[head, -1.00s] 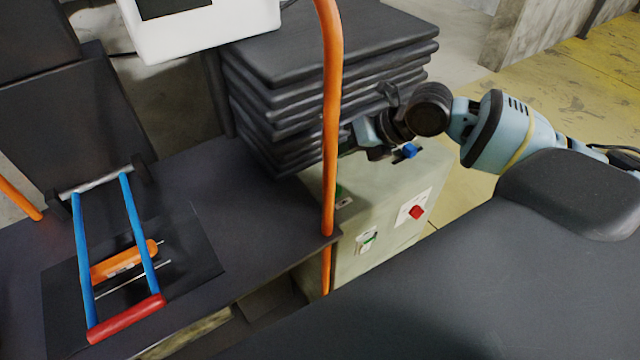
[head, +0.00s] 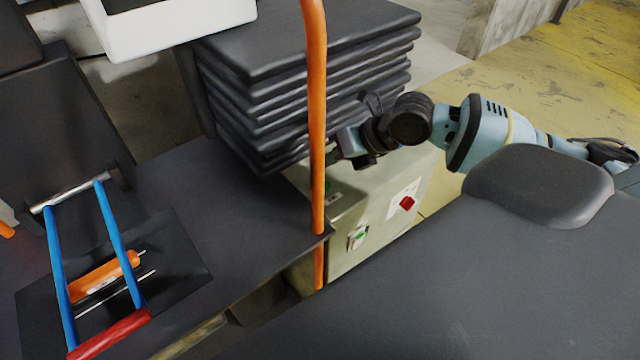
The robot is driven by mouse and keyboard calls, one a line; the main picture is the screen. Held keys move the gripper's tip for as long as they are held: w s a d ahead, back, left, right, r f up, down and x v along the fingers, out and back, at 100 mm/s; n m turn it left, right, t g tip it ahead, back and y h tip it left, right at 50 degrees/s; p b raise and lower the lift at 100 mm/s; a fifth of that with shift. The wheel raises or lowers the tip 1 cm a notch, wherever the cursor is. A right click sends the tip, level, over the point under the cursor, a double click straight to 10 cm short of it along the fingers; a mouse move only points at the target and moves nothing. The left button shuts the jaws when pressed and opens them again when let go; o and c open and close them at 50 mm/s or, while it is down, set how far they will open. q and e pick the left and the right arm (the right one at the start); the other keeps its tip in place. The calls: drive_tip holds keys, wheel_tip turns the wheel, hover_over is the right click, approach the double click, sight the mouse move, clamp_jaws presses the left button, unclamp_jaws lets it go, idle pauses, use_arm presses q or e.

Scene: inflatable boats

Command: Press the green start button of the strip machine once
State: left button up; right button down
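A pale green-grey machine box (head: 375,215) stands right of the orange pole. Its front has a red button (head: 407,203) on a white label and a small plate with a green part (head: 358,235). Another green spot (head: 328,184) shows on its upper side, just right of the pole and partly hidden by it. My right gripper (head: 338,158) reaches in from the right over the back of the box top, pointing left, near the pole and above that green spot. Its fingers are dark and small, so I cannot tell whether they are open or touch anything. My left gripper is out of view.
The orange pole (head: 317,120) stands in front of the box's left edge. A stack of dark slabs (head: 300,80) is behind it. A dark table (head: 205,215) holds a blue-railed frame with a red bar (head: 110,335). A white box (head: 175,25) is at the top.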

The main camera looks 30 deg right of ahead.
sight(329, 186)
wheel_tip(329, 186, down, 4)
drive_tip(key=shift+r+b, duration=0.1)
drive_tip(key=shift+b, duration=0.6)
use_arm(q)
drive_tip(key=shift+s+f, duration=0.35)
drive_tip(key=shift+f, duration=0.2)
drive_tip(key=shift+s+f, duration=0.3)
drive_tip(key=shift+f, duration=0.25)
use_arm(e)
drive_tip(key=shift+f, duration=0.2)
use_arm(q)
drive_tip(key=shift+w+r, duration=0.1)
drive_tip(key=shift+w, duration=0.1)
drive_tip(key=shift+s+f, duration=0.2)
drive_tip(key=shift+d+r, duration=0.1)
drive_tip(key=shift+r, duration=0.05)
use_arm(e)
drive_tip(key=shift+f, duration=0.1)
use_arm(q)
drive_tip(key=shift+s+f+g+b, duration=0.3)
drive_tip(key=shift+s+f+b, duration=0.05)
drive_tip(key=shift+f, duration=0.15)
use_arm(e)
drive_tip(key=shift+f, duration=0.3)
